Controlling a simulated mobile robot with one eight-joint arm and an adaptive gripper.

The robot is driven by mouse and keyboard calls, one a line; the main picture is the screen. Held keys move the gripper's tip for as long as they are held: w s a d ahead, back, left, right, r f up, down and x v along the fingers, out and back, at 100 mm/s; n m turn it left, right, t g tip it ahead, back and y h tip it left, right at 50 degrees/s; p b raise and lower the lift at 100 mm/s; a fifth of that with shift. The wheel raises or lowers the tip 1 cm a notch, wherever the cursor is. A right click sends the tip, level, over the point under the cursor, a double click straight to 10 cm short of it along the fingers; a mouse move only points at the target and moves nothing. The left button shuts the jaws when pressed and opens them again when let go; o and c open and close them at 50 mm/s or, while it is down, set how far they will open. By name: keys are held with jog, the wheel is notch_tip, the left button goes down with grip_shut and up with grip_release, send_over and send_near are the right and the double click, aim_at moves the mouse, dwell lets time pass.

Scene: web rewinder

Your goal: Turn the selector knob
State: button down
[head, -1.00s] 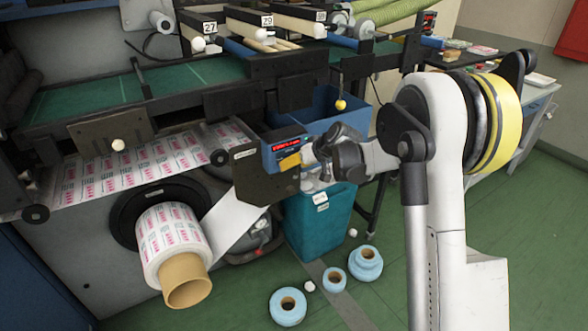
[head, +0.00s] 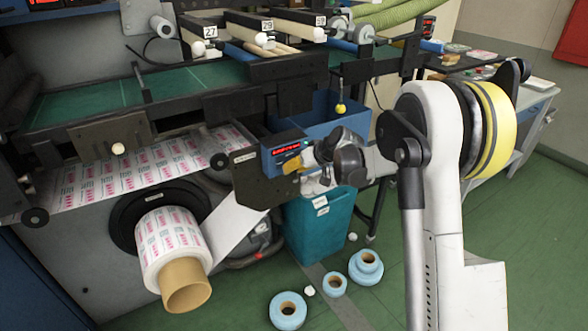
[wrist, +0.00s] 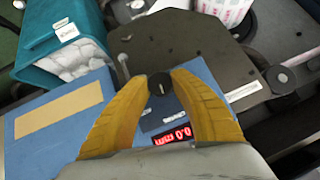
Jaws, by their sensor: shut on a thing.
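The selector knob (wrist: 159,84) is small, round and black with a pale pointer line, in the middle of the wrist view. It sits on a blue control box (wrist: 72,125) with a red digital display (wrist: 172,135). My gripper (wrist: 160,82) has its two yellow fingers on either side of the knob, their tips closed against it. In the head view my gripper (head: 294,164) is at the front of the blue control box (head: 270,151), and the knob is hidden behind the fingers.
A dark plate (wrist: 195,52) lies beside the box. A teal bin (head: 318,225) with white contents stands below. A printed web roll (head: 172,238) is at left. Several blue rolls (head: 288,310) lie on the green floor. A yellow ball (head: 340,108) hangs behind the box.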

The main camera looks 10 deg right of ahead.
jog(key=m+y, duration=0.2)
jog(key=y, duration=0.1)
jog(key=shift+d+f+g+b, duration=0.15)
jog(key=shift+g+b, duration=0.15)
jog(key=shift+g, duration=0.1)
jog(key=shift+m+y+b, duration=0.65)
jog(key=shift+m+y, duration=0.15)
jog(key=shift+y, duration=0.8)
jog(key=c, duration=1.1)
grip_release()
jog(key=shift+o, duration=0.2)
jog(key=v, duration=1.2)
